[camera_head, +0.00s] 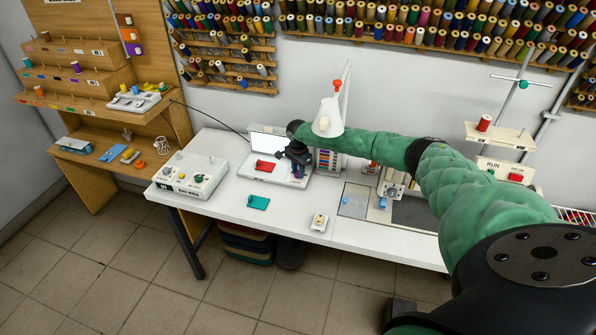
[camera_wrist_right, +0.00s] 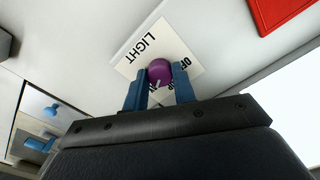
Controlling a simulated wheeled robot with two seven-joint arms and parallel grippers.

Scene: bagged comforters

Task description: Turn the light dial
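The light dial (camera_wrist_right: 160,72) is a round purple knob with a pale pointer mark, on a white label plate (camera_wrist_right: 152,43) reading LIGHT and OFF. My right gripper (camera_wrist_right: 159,82) has its two blue fingers on either side of the knob. I cannot tell whether the fingers touch it. In the head view my right arm reaches in from the right, and the right gripper (camera_head: 290,156) is over the white table near the lit screen. The dial is hidden there. A white lamp (camera_head: 328,118) stands beside the gripper. My left gripper is not in view.
The white table (camera_head: 290,215) holds a red piece (camera_head: 265,166), a teal piece (camera_head: 258,202), a small switch box (camera_head: 319,221) and a grey control box (camera_head: 190,178). Thread racks (camera_head: 225,50) line the wall. The table's front middle is mostly clear.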

